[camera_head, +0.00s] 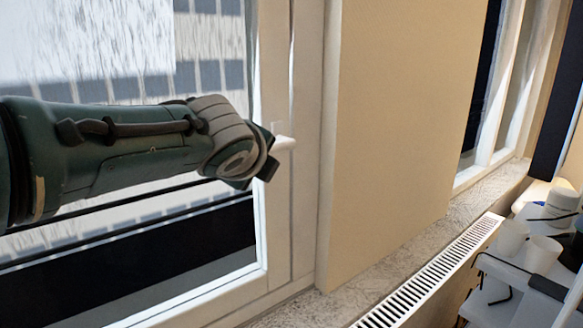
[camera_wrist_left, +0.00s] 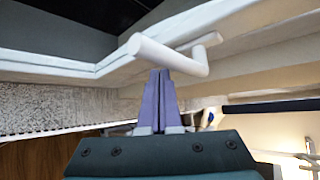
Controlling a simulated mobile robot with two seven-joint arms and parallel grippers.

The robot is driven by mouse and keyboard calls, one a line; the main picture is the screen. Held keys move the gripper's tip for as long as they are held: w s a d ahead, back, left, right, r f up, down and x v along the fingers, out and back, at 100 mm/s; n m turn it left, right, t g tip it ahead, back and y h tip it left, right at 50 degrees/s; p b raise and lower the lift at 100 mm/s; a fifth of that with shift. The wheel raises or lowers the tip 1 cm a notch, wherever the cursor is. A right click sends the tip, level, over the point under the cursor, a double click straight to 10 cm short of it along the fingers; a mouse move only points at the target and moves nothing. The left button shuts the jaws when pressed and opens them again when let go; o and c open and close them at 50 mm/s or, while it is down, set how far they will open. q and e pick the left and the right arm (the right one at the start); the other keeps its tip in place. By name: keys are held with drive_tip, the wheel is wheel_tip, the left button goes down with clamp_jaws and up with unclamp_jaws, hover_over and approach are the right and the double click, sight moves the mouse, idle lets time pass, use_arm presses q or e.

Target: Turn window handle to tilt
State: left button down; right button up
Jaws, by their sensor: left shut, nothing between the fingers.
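The white window handle (camera_head: 285,143) sits on the white window frame, and only a short end of it shows past my left gripper in the head view. In the left wrist view the handle (camera_wrist_left: 172,58) is a round white bar, bent at one end towards the frame. My left gripper (camera_head: 268,168) is at the handle, its arm across the pane. In the wrist view its two purple fingers (camera_wrist_left: 160,78) are together and empty, tips right at the bar. I cannot tell whether they touch it. My right gripper is not in view.
The window frame (camera_head: 278,230) borders a beige wall panel (camera_head: 400,120). Below are a stone sill (camera_head: 310,308) and a white slotted grille (camera_head: 430,275). A white cart (camera_head: 535,285) with cups (camera_head: 513,237) stands at the lower right.

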use_arm(q)
drive_tip(key=s+d+r+p, duration=0.2)
drive_tip(key=s+d+r, duration=0.2)
drive_tip(key=s, duration=0.2)
drive_tip(key=shift+r+p, duration=0.3)
drive_tip(key=shift+d, duration=0.1)
drive_tip(key=s+a+f+n+g+p, duration=0.1)
drive_tip(key=s+a+f+n+g, duration=0.1)
drive_tip(key=s+f+n, duration=0.3)
drive_tip(key=s+a+f+n+g+p, duration=0.1)
drive_tip(key=s+a+n, duration=0.15)
drive_tip(key=s, duration=0.45)
drive_tip(key=s+a+f+n+g+p, duration=0.1)
drive_tip(key=s+f+n+g, duration=0.15)
drive_tip(key=s+n, duration=0.25)
drive_tip(key=s+a+n+g+p, duration=0.1)
drive_tip(key=s+a+n, duration=0.4)
drive_tip(key=s, duration=0.4)
drive_tip(key=s+a+n+g+y+p, duration=0.1)
drive_tip(key=s+a+n, duration=0.4)
drive_tip(key=s, duration=0.5)
drive_tip(key=shift+s+a+r+g+p, duration=0.2)
drive_tip(key=shift+a+r+g+p, duration=0.2)
drive_tip(key=shift+a+g, duration=0.4)
